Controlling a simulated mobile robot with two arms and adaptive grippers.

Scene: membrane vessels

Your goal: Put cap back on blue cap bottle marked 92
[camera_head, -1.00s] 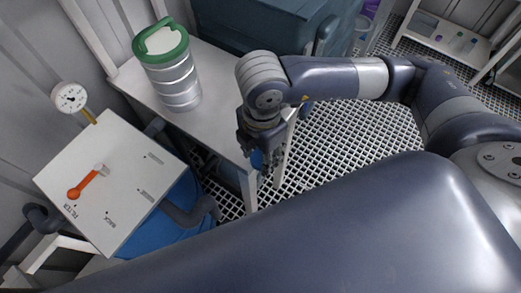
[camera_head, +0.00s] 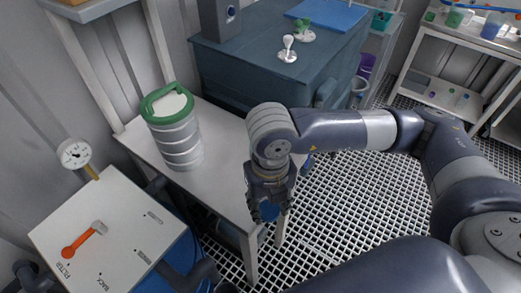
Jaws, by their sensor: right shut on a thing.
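My right gripper (camera_head: 270,208) points down beside the front edge of the white table. It is shut on a small blue thing, which looks like the blue cap (camera_head: 269,212), partly hidden by the fingers. I cannot make out a bottle marked 92 in this view. My left gripper is not in view.
A silver canister with a green lid (camera_head: 174,135) stands on the white table (camera_head: 222,150). A filter panel with an orange lever (camera_head: 85,240) is at lower left. A dark blue cabinet (camera_head: 258,65) stands behind. A shelf (camera_head: 432,84) with small containers is at upper right.

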